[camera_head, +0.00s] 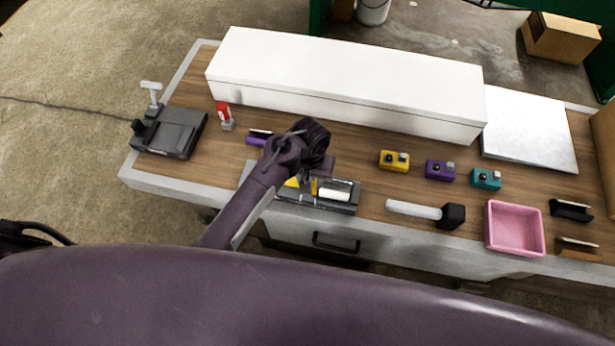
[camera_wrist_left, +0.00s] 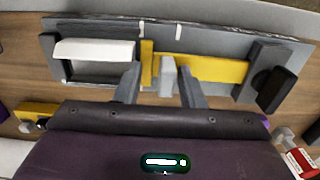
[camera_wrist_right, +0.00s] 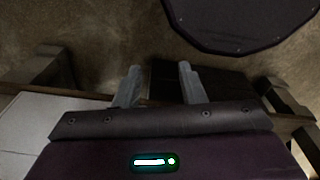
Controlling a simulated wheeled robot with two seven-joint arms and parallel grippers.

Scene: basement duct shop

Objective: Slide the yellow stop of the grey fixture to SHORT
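The grey fixture (camera_head: 345,207) lies near the front edge of the bench, partly hidden by my left arm. In the left wrist view, the fixture (camera_wrist_left: 215,42) holds a white block (camera_wrist_left: 95,50) at the left, a yellow stop (camera_wrist_left: 147,66) beside it with a yellow strip running right, and a dark knob (camera_wrist_left: 275,88) at the right end. A light grey upright tab (camera_wrist_left: 168,76) stands by the yellow stop. My left gripper (camera_wrist_left: 160,85) is open, its fingers either side of the tab with gaps showing. My right gripper (camera_wrist_right: 157,85) is open and empty, away from the bench top. No SHORT label is readable.
A long white box (camera_head: 340,85) runs along the back. Yellow (camera_head: 394,161), purple (camera_head: 440,170) and teal (camera_head: 486,179) blocks, a mallet (camera_head: 430,213) and a pink tray (camera_head: 515,228) lie right of the fixture. A black device (camera_head: 170,132) and a red-and-white item (camera_head: 224,115) are left.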

